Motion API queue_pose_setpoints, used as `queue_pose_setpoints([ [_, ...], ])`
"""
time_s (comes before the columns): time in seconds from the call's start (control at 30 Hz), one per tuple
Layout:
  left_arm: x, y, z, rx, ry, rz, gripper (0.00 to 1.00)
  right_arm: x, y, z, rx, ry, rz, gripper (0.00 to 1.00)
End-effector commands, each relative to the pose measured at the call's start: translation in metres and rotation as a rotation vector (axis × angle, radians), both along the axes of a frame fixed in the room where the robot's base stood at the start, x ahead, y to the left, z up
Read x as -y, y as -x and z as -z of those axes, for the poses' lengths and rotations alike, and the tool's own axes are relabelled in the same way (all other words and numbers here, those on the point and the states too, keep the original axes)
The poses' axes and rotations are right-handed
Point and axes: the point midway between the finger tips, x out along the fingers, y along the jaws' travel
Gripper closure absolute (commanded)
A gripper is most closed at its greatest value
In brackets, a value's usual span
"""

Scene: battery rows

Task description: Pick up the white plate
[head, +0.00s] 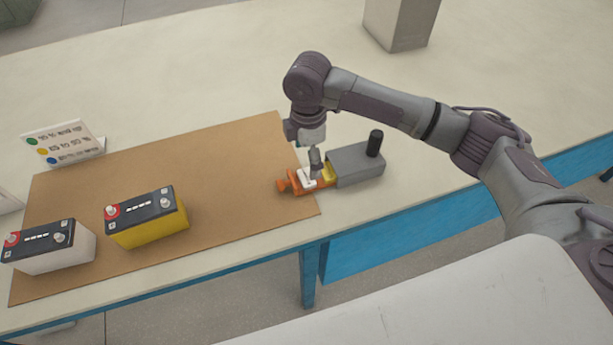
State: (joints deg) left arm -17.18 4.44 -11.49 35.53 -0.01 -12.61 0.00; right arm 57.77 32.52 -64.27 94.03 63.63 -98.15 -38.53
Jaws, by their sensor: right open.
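A small white plate (306,181) sits by the right edge of the brown mat, among orange parts (283,185) and a small yellow piece (329,172). My right gripper (316,172) points down right at the white plate, with its fingertips close to or over it. It is open. I cannot tell whether the fingers touch the plate, and they hide part of it. My left gripper is not in view.
A grey block with a black knob (357,164) stands just right of the plate. A white battery (50,250) and a yellow battery (148,226) stand on the brown mat (235,160). A label card (63,145) stands behind. The table's front edge is close.

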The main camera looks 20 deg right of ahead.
Motion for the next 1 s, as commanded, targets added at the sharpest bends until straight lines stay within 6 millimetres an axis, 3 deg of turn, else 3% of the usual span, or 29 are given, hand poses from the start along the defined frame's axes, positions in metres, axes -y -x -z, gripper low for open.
queue_pose_setpoints([
  [0.27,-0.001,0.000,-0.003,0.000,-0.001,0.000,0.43,0.001,0.000,0.023,-0.001,0.001,0.001,0.12],
  [0.53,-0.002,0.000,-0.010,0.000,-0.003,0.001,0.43,0.002,-0.003,0.061,0.001,0.000,0.000,0.12],
  [0.83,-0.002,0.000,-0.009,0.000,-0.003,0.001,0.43,0.003,-0.003,0.068,0.003,0.000,-0.001,0.12],
  [0.87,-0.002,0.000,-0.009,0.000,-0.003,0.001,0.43,0.003,-0.003,0.068,0.003,0.000,-0.001,0.14],
  [1.0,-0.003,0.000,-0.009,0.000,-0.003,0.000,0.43,0.003,-0.003,0.067,0.003,0.000,-0.001,0.38],
])
